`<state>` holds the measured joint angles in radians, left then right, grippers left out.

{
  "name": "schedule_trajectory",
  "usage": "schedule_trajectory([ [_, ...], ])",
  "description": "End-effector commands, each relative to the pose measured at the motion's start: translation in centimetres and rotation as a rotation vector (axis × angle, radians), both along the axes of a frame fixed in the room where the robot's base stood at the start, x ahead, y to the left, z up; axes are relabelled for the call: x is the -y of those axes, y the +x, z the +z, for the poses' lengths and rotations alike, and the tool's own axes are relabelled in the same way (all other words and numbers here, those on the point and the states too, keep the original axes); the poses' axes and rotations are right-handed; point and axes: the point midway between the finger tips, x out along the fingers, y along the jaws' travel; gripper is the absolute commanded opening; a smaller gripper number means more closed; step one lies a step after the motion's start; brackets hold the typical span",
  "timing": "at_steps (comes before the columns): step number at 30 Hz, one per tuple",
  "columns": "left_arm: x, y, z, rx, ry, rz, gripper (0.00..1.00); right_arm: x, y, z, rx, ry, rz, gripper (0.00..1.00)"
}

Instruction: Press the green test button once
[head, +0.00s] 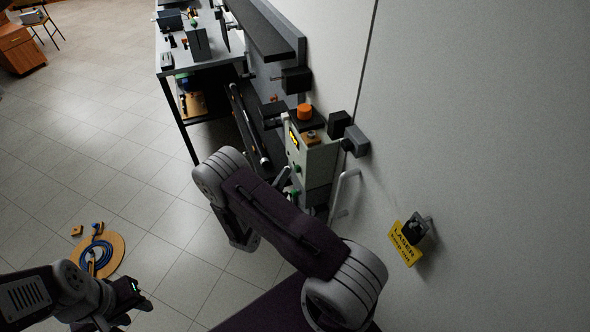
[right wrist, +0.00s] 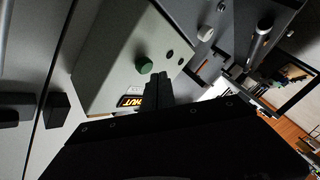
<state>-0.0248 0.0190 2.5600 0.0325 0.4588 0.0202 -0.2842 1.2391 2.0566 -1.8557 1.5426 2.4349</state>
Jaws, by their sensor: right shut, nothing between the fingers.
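The green test button (right wrist: 144,65) is a round green knob on the face of a pale grey-green box (right wrist: 108,60) in the right wrist view. In the head view the button (head: 298,169) shows small on the box (head: 318,160) mounted at the wall. My right gripper (right wrist: 158,82) is shut and empty, its fingertips just below and right of the button in the wrist view. They look close to it but apart. In the head view my right gripper (head: 284,178) is partly hidden by my arm. My left gripper (head: 135,297) is low at the left, its finger opening unclear.
A yellow lit display (right wrist: 130,101) sits beside the button, partly covered by the fingers. An orange knob (head: 305,111) tops the box. A yellow laser sign (head: 405,244) hangs on the wall. A bench (head: 205,70) stands behind; a blue cable coil (head: 98,252) lies on the floor.

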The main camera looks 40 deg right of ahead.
Motion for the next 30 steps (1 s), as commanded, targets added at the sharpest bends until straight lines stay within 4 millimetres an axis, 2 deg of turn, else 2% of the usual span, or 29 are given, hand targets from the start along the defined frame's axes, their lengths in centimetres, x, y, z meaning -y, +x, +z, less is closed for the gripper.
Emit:
schedule_trajectory([
  [6,0.0,0.0,-0.3,0.0,0.0,0.0,0.36,0.7,-0.2,0.0,0.0,-0.001,-0.001,0.0],
  [30,0.0,0.0,-0.4,0.0,0.0,0.0,0.36,1.3,-0.3,0.0,0.0,0.0,-0.001,0.0],
])
